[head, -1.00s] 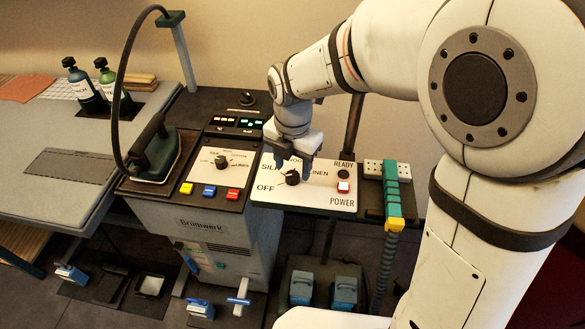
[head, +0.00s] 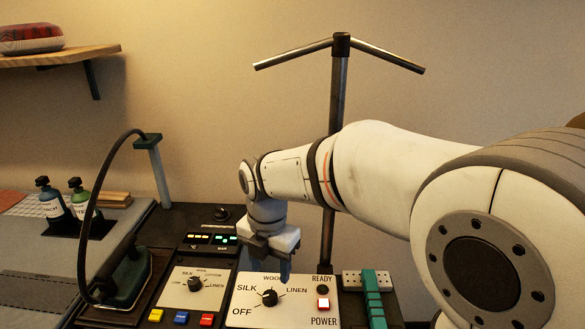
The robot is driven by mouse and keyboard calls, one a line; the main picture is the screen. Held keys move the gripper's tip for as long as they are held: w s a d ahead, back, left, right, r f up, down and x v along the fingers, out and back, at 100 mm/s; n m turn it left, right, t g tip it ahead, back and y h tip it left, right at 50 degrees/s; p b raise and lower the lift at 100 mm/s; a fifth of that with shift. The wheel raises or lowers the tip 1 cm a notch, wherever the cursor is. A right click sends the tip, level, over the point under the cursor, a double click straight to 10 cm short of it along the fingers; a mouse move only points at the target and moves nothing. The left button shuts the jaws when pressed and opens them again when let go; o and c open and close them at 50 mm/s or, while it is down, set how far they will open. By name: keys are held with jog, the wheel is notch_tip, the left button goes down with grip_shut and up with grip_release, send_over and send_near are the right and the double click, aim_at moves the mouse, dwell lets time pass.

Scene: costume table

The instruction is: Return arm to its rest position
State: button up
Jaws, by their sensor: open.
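My arm reaches in from the right in the head view. My gripper (head: 271,262) points downward over the back part of the white control panel (head: 245,313), with its jaws open and nothing seen between them. The panel's black dial (head: 269,297) is in full view below the fingers, apart from them in the picture. The panel is marked OFF, SILK, WOOL and LINEN around the dial. The WOOL label is partly beside the fingers. A lit power button (head: 323,303) and a dark ready lamp (head: 322,289) are to the dial's right.
An iron (head: 128,277) with an arched hose stands at left. A metal pole (head: 338,100) with two angled arms rises behind my arm. A teal strip (head: 373,295) is to the panel's right. Bottles (head: 80,203) and a wall shelf (head: 60,57) are farther left.

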jog(key=s+d+m+t, duration=0.1)
jog(key=s+d+m, duration=0.4)
jog(key=d+m, duration=0.6)
jog(key=s+d+m+t, duration=0.1)
jog(key=s+d+m, duration=0.5)
jog(key=d+m, duration=0.5)
jog(key=m, duration=0.9)
jog(key=shift+s+t, duration=0.2)
jog(key=shift+t, duration=0.1)
jog(key=shift+c, duration=0.4)
